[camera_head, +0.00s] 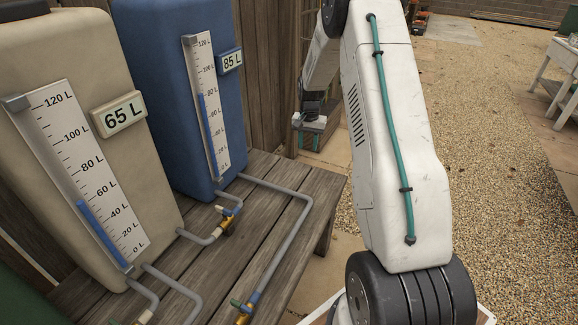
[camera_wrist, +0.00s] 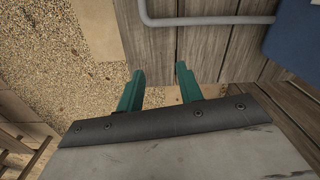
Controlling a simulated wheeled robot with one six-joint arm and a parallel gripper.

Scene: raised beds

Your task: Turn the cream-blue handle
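A brass valve (camera_head: 227,222) sits in the grey pipe between the cream tank (camera_head: 75,120) and the blue tank (camera_head: 180,90), on the wooden bench (camera_head: 170,270). My gripper (camera_head: 310,122) hangs beyond the bench's far edge, apart from that valve. In the wrist view my gripper (camera_wrist: 160,69) shows two teal fingers spread apart with nothing between them. The valve is out of the wrist view.
Another brass valve (camera_head: 243,316) with a green handle sits at the bottom, on a pipe (camera_head: 283,240) from the blue tank. A further green-handled fitting (camera_head: 141,319) is partly cut off. A wooden fence (camera_head: 270,70) stands behind. Open gravel (camera_head: 500,170) lies right.

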